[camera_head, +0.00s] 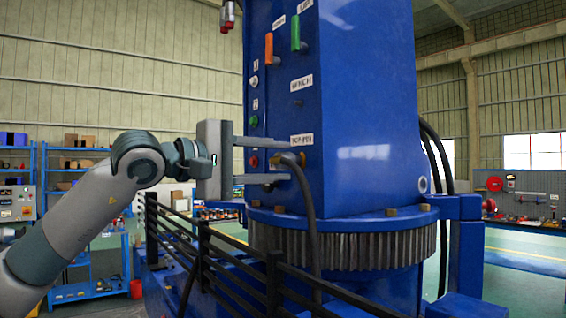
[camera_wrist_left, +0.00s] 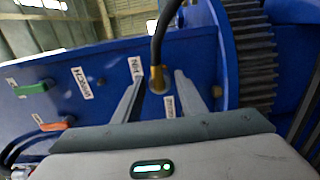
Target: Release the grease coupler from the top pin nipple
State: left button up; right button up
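The grease coupler (camera_head: 290,160) is a brass-coloured fitting on the end of a black hose, sitting at the blue crane column below the "TOP PIN" label (camera_head: 302,139). It also shows in the left wrist view (camera_wrist_left: 158,80), between the two fingers. The nipple under it is hidden. My left gripper (camera_head: 279,160) is open, with one finger above and one below the coupler in the head view. In the left wrist view (camera_wrist_left: 157,85) a gap shows on both sides of the coupler. My right gripper is in neither view.
The black hose (camera_head: 314,215) hangs from the coupler past the toothed slew ring (camera_head: 345,248). A black railing (camera_head: 215,258) stands below my left arm. Orange (camera_head: 269,46) and green (camera_head: 295,32) levers are higher on the column. Blue shelving (camera_head: 85,290) stands at the left.

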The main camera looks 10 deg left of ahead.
pick_arm(q)
grip_shut()
